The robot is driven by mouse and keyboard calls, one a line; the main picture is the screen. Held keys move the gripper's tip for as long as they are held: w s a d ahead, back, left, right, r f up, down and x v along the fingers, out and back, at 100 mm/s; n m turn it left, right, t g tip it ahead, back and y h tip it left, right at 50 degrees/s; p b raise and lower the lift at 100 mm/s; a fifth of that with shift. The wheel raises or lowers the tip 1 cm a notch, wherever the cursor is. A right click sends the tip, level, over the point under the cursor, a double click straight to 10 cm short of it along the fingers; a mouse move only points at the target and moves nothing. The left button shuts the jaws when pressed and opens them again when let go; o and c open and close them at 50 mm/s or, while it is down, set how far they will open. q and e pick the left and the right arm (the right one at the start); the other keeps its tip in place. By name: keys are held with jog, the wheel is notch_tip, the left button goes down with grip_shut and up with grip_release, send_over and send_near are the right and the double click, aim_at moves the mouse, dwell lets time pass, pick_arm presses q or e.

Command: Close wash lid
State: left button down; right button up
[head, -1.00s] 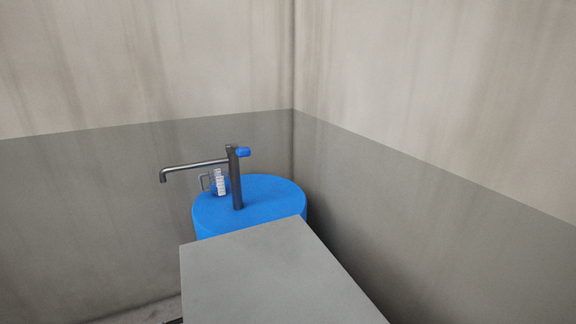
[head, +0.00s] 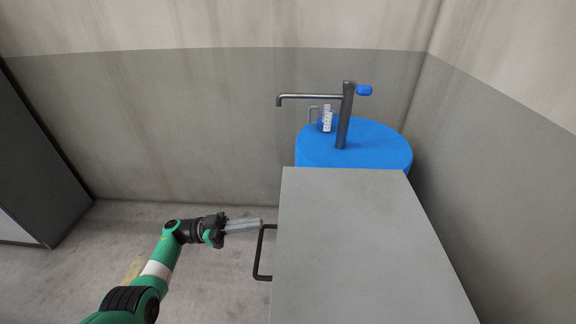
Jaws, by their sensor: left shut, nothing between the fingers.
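A flat grey lid (head: 365,245) fills the lower middle of the head view. A black bar handle (head: 257,262) sticks out from its left edge. My left gripper (head: 260,226) is shut and empty, with its fingertips close to the top of the handle. I cannot tell whether they touch it. My right gripper is not in view. What lies under the lid is hidden.
A blue drum (head: 375,150) stands behind the lid, with a dark tap (head: 344,115) and a small labelled bottle (head: 326,118) on it. Walls close in behind and at right. A dark cabinet (head: 35,165) stands at left. Bare floor (head: 130,225) lies between.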

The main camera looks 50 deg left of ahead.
pick_arm(q)
jog(key=r+b+v, duration=0.1)
jog(key=b+v, duration=0.3)
jog(key=v, duration=0.5)
jog(key=shift+a+b, duration=0.4)
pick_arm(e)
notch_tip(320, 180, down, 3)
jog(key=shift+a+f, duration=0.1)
pick_arm(q)
jog(key=shift+r, duration=0.1)
